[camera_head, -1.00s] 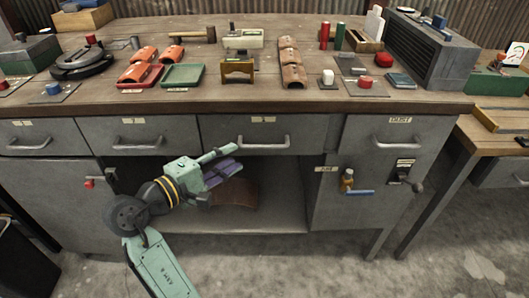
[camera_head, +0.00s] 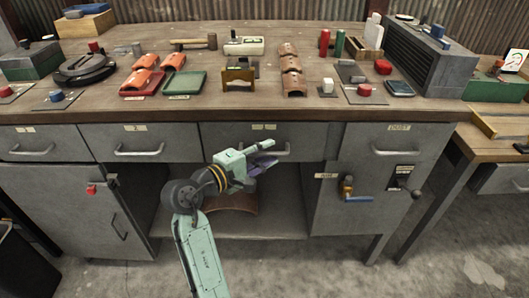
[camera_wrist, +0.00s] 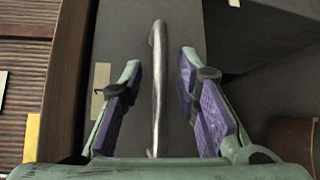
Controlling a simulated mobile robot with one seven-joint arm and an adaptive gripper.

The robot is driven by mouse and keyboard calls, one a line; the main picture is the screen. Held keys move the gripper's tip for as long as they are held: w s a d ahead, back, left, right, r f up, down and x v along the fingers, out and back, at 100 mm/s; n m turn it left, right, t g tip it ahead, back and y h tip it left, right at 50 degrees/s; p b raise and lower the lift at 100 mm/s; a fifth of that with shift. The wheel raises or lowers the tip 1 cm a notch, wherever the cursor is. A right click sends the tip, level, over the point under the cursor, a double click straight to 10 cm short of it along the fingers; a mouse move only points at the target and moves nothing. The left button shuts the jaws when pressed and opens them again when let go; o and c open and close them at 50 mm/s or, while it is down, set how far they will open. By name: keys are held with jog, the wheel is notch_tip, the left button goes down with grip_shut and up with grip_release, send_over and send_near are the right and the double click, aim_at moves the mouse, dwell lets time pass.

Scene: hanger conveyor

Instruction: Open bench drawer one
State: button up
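The bench has a row of grey drawers under its top. The drawer in front of my gripper (camera_head: 266,155) is the third from the left (camera_head: 225,138), with a small pale label (camera_head: 263,127) too small to read. Its metal bar handle (camera_head: 283,151) is partly covered by my gripper. In the wrist view the handle (camera_wrist: 158,90) runs between my two purple-padded fingers, apart from both pads. My gripper (camera_wrist: 160,85) is open and holds nothing. The drawer front (camera_wrist: 135,30) appears shut.
Other drawers with bar handles sit to the left (camera_head: 138,142) and right (camera_head: 395,142). Below is an open shelf (camera_head: 275,222) with a brown curved piece (camera_head: 237,203). A cabinet (camera_head: 340,210) with a knob and blue lever stands right. The bench top (camera_head: 225,100) overhangs, crowded with items.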

jog(key=shift+c, duration=0.4)
grip_shut()
dwell(0.4)
